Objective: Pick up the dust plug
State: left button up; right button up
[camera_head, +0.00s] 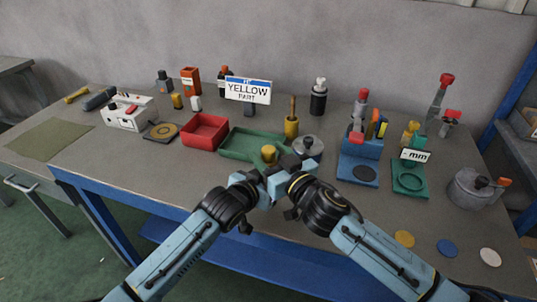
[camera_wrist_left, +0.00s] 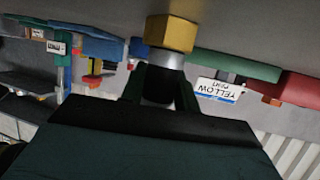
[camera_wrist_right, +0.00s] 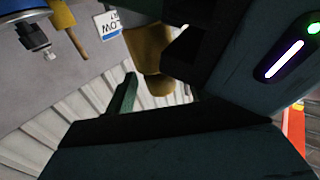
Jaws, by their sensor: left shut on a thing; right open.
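A yellow hexagonal part (camera_head: 269,153), probably the dust plug, stands above the meeting point of my two grippers in the head view. The left wrist view shows its yellow hex head (camera_wrist_left: 171,33) on a silver collar and dark body. My left gripper (camera_head: 261,176) is shut on the dark body. My right gripper (camera_head: 284,167) is close beside the left one and is open. In the right wrist view the yellow part (camera_wrist_right: 149,48) lies between or just beyond the open fingers; I cannot tell whether they touch it. The fingers partly hide the part.
Behind the grippers are a green tray (camera_head: 236,154), a red bin (camera_head: 205,131) and a "YELLOW PART" sign (camera_head: 248,90). A blue stand (camera_head: 359,170) and green stand (camera_head: 409,180) are to the right. Coloured discs (camera_head: 447,248) lie at the front right.

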aim_at(269, 148)
jog(key=shift+w+a, duration=0.25)
jog(key=shift+w, duration=0.1)
jog(key=c, duration=1)
notch_tip(269, 148, up, 10)
pick_arm(q)
jog(key=o, duration=1.2)
